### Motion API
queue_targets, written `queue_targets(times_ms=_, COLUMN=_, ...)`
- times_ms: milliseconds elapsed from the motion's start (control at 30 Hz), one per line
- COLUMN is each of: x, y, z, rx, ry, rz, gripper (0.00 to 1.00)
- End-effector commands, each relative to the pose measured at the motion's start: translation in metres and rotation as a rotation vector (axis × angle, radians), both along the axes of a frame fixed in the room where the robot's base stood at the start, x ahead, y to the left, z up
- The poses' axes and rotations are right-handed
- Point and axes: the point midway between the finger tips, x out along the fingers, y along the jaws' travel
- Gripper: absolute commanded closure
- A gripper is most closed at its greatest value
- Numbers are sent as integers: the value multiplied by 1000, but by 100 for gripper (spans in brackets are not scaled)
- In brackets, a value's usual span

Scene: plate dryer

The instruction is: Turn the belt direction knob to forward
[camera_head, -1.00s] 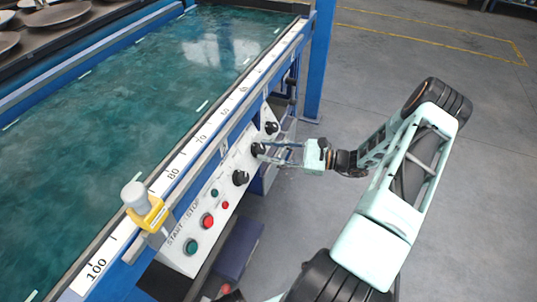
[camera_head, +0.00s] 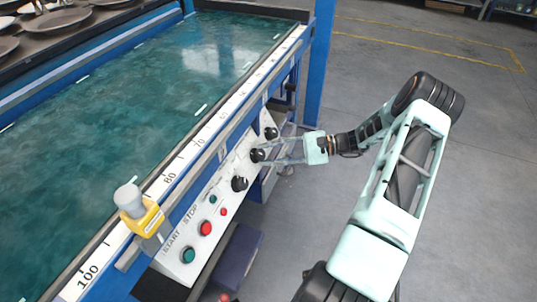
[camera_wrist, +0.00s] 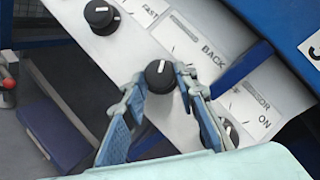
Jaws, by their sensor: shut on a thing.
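The belt direction knob is the black middle knob (camera_head: 257,155) on the sloping white control panel. In the wrist view the knob (camera_wrist: 160,78) has a white pointer line facing up in the picture, and a BACK label is to its right. My gripper (camera_head: 265,152) reaches the panel from the right. Its blue-padded fingers (camera_wrist: 161,80) stand one on each side of the knob, shut on it. The FORWARD marking cannot be read.
Other black knobs flank it, one nearer (camera_head: 240,183) and one farther (camera_head: 271,133). Green start (camera_head: 189,255) and red stop (camera_head: 205,228) buttons lie lower on the panel. A blue post (camera_head: 319,60) stands behind. The floor at right is clear.

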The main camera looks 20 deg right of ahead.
Motion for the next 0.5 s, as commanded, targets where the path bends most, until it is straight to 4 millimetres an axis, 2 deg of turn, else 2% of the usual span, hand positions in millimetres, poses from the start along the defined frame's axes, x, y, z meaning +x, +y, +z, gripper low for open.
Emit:
queue_targets(times_ms=367, x=0, y=0, z=0, rx=-4, ry=-4, rz=1, gripper=98)
queue_targets(times_ms=400, x=0, y=0, z=0, rx=-4, ry=-4, rz=1, gripper=69)
queue_targets(times_ms=500, x=0, y=0, z=0, rx=-3, ry=-3, rz=1, gripper=58)
